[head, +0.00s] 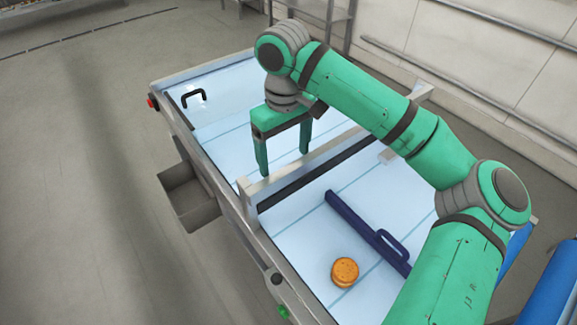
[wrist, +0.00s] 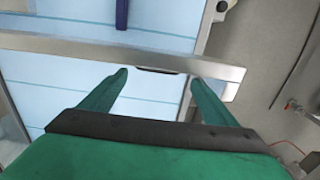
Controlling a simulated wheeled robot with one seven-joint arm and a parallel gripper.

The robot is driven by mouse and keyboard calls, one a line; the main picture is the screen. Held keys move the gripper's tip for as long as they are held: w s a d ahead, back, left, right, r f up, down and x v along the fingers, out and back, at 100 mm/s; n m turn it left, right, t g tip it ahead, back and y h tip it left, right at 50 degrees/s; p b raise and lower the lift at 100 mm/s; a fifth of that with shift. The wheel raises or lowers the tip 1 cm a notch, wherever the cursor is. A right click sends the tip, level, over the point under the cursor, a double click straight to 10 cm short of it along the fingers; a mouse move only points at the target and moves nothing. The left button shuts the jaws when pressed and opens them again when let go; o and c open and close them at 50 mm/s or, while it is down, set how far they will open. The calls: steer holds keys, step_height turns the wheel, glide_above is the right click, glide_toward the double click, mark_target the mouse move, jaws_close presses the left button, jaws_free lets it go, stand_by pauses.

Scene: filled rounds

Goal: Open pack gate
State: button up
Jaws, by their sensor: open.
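My gripper (head: 284,160) is open and empty, pointing down over the belt, on the far side of the grey crossbar (head: 325,153). In the wrist view, my gripper (wrist: 158,76) has its fingertips apart, with the crossbar (wrist: 60,45) just beyond them. No contact can be made out. A black handle (head: 194,95) stands on the far end panel, left of my gripper. A dark blue bar with a loop handle (head: 350,217) lies across the near belt section, partly hidden by my arm; it shows in the wrist view (wrist: 122,14). No part is labelled as the pack gate.
An orange-brown filled round (head: 344,271) lies on the near belt, beside the blue bar. A grey bin (head: 188,195) hangs off the table's left side. A red button (head: 153,103) is at the far left corner. Floor to the left is clear.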

step_height(320, 180, down, 4)
steer(key=shift+r, duration=0.1)
steer(key=shift+d+f, duration=0.2)
steer(key=shift+f, duration=0.35)
